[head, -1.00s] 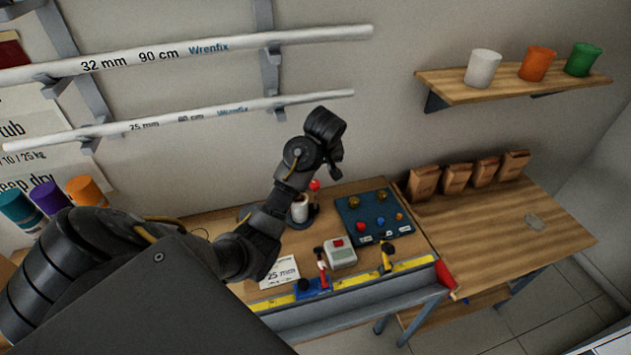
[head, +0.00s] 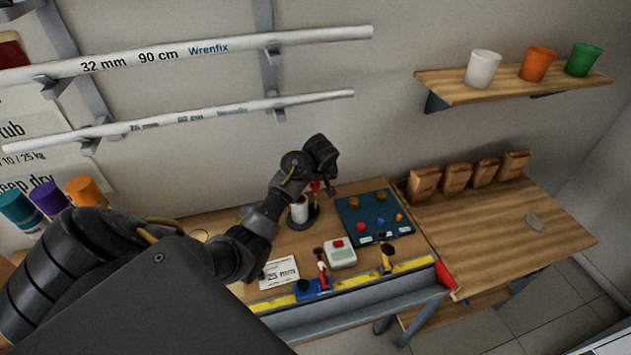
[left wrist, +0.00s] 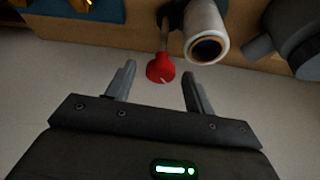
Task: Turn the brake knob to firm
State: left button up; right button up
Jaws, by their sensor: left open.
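A red knob (head: 315,186) on a thin stem stands beside a white roll (head: 299,209) near the back of the bench; it looks like the brake knob. My left gripper (head: 327,186) is just above it, pointing down and partly covering it. In the left wrist view the red knob (left wrist: 160,69) shows between the two spread fingers of my left gripper (left wrist: 158,72), touching neither as far as I can see. The hollow end of the white roll (left wrist: 206,42) is close to the right finger. Any firm mark is too small to tell. My right gripper is not in view.
A blue board (head: 374,215) with coloured knobs lies right of the roll. A grey box (head: 341,254) with a red button and a yellow level-like bar (head: 412,264) are at the front. Wall-mounted pipes (head: 190,53) run behind my left arm.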

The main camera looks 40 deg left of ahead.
pick_arm(q)
jog(key=c, duration=1)
jog(key=shift+o, duration=0.2)
jog(key=n+g, duration=0.1)
jog(key=n, duration=0.2)
jog(key=n+g+y, duration=0.1)
jog(key=n, duration=0.1)
jog(key=shift+w+d+n, duration=0.1)
jog(key=shift+w+n, duration=0.05)
jog(key=shift+n, duration=0.25)
jog(key=n+g, duration=0.1)
jog(key=n, duration=0.3)
jog(key=shift+w+n+g, duration=0.15)
jog(key=shift+n+g, duration=0.25)
jog(key=o, duration=1)
jog(key=shift+c, duration=0.2)
